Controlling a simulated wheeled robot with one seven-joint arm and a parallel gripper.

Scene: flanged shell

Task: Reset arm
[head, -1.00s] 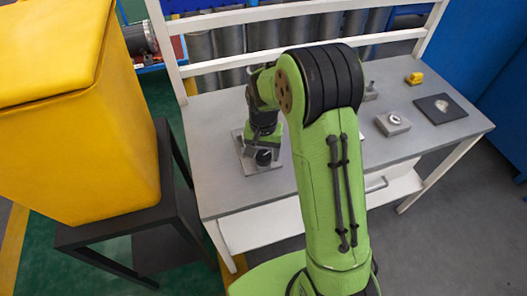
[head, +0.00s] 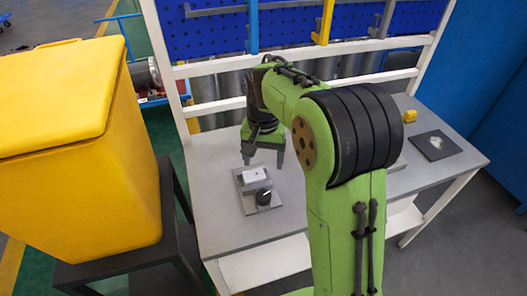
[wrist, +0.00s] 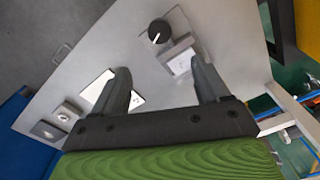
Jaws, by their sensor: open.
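My gripper (head: 263,161) is open and empty above the grey workbench (head: 217,165), its fingers pointing down. It hangs just behind and above a grey plate (head: 243,206) in the head view. The plate carries a grey block with a pale top (head: 255,175) and a black round knob (head: 264,197). In the wrist view my two fingers (wrist: 163,80) stand wide apart. My green arm hides the middle of the bench in the head view.
A yellow bin (head: 80,170) stands on a dark stand to the left. A dark square plate (head: 436,145) and a small yellow part (head: 410,116) lie at the bench's right. A white sheet (wrist: 96,88) shows in the wrist view. White rails and a blue pegboard (head: 205,38) are behind.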

